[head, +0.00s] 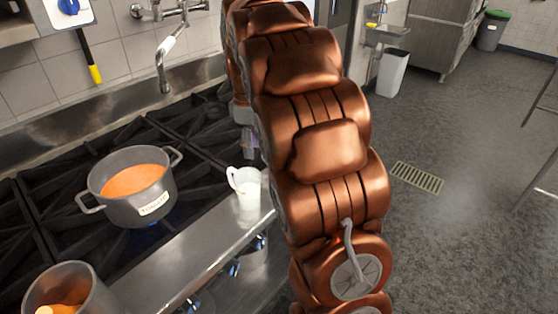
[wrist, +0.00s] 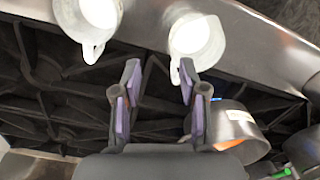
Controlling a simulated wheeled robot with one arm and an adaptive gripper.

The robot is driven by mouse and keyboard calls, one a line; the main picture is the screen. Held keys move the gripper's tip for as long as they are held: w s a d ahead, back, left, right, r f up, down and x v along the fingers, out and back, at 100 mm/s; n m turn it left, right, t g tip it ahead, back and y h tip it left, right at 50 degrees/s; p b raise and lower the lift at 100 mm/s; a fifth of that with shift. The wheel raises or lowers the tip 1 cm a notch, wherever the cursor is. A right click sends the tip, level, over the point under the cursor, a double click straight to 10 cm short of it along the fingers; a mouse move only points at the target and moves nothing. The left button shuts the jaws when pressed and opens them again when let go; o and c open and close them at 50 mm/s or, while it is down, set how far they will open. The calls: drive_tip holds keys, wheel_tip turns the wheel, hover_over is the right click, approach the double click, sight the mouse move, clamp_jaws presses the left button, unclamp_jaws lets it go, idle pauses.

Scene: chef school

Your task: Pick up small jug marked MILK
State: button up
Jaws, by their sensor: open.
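Two small white jugs with white contents show at the top of the wrist view, a left jug (wrist: 88,15) and a right jug (wrist: 195,36). Their handles point down toward my gripper. In the head view one white jug (head: 247,188) stands upright on the steel front ledge of the stove; the other is not visible there. I cannot read a MILK marking on either. My gripper (wrist: 160,75) is open and empty, its fingertips just short of the jugs. The right fingertip is close to the right jug's handle; I cannot tell if they touch. In the head view my arm hides most of the gripper.
A grey pot of orange soup (head: 133,182) with a white label sits on the black burner grates, also in the wrist view (wrist: 240,128). Another pot (head: 72,287) stands at the front left. A tap (head: 167,50) hangs over the stove's back.

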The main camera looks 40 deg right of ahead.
drive_tip(key=w+d+n, duration=0.1)
drive_tip(key=w+d, duration=0.1)
drive_tip(key=w+d+f, duration=0.1)
drive_tip(key=w+d, duration=0.1)
drive_tip(key=d, duration=0.1)
drive_tip(key=w+d+n, duration=0.1)
drive_tip(key=w+d, duration=0.2)
drive_tip(key=shift+f+n+p, duration=0.25)
drive_tip(key=shift+n+p, duration=0.05)
drive_tip(key=shift+p, duration=0.1)
drive_tip(key=shift+w+f, duration=0.1)
drive_tip(key=shift+f, duration=0.2)
drive_tip(key=shift+f+p, duration=1.25)
drive_tip(key=shift+f, duration=2.3)
clamp_jaws()
